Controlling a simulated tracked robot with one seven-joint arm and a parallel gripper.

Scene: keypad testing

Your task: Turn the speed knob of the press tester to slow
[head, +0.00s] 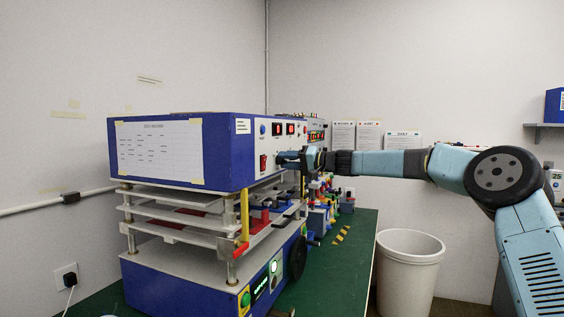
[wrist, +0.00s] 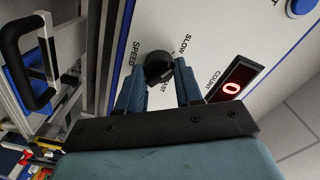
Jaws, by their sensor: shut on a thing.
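The press tester (head: 229,150) is a large blue and white machine on the green bench. Its speed knob (wrist: 158,67) is black and round, on the white panel in the wrist view. The words SPEED, SLOW and part of FAST are printed around it. My gripper (wrist: 157,76) is shut on the knob, with one blue finger on each side. The knob's pointer mark is not clear to me, so I cannot tell its setting. In the head view my gripper (head: 283,158) reaches the panel from the right and hides the knob.
A red COUNT display (wrist: 233,86) reading 0 and a blue button (wrist: 302,7) are near the knob. A black handle (wrist: 28,62) stands out at the left. A white bin (head: 408,262) stands on the floor beside the bench (head: 350,265).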

